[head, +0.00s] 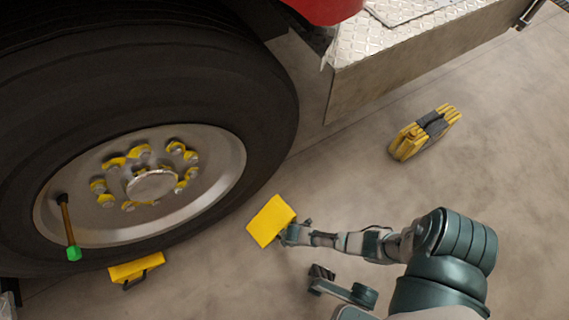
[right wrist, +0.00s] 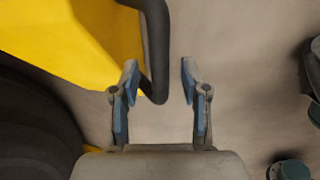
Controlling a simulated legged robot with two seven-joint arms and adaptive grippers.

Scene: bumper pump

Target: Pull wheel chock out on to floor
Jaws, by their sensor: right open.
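A yellow wheel chock (head: 268,221) is right of the big tyre (head: 270,90) in the head view; whether it touches the floor is unclear. My right gripper (head: 298,232) is at its right side. In the right wrist view the chock (right wrist: 75,38) fills the upper left, and its black handle (right wrist: 158,50) hangs between the two open blue-padded fingers (right wrist: 159,80), not gripped. A second yellow chock (head: 137,267) with a dark handle is under the tyre's lower edge. What appears to be my left gripper (head: 318,273) is below the right one; its fingers are unclear.
A yellow and grey stacked block (head: 424,132) lies on the floor at the right. A metal tread-plate step (head: 400,50) overhangs at the top.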

